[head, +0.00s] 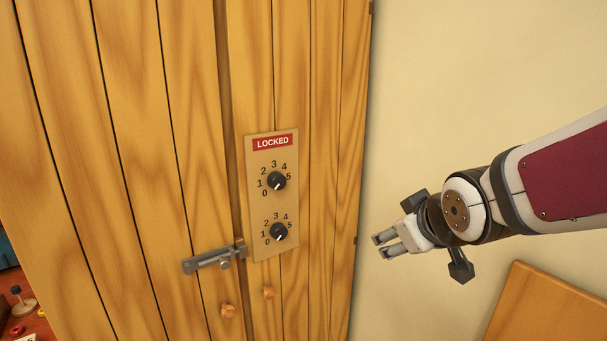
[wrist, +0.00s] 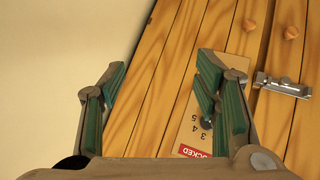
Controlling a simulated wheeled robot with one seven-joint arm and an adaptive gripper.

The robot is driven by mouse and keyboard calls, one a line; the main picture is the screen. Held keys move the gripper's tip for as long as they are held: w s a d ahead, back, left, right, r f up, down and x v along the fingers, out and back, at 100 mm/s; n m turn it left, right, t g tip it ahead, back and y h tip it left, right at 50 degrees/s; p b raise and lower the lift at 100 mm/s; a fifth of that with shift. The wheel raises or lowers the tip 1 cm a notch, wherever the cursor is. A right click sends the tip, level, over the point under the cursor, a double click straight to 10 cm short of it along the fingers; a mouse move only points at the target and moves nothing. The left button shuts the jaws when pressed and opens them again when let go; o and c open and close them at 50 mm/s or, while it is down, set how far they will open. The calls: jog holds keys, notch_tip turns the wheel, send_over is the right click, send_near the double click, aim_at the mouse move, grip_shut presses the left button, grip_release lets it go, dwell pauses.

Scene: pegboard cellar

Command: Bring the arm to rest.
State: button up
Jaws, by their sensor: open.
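My gripper (head: 384,245) is open and empty, in front of the cream wall to the right of the wooden cabinet (head: 120,150). In the wrist view its two green-padded fingers (wrist: 165,95) are spread apart, with cabinet boards and wall behind them. My arm reaches in from the right edge of the head view. The gripper is apart from the dial panel (head: 258,212), which has a red LOCKED label, an upper dial (head: 277,181) and a lower dial (head: 279,231). The dials' pointers slant down-left.
A metal slide bolt (head: 215,258) lies across the seam between the doors. Two round wooden knobs, left (head: 228,311) and right (head: 268,292), sit below it. A wooden board (head: 545,308) is at lower right. Small coloured items (head: 18,305) show at lower left. Bare wall (head: 450,80) surrounds my arm.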

jog(key=s+d+r+m+g, duration=0.1)
jog(key=s+m+g, duration=0.3)
jog(key=s, duration=1.7)
jog(key=shift+d+r+m, duration=0.35)
jog(key=shift+m, duration=0.35)
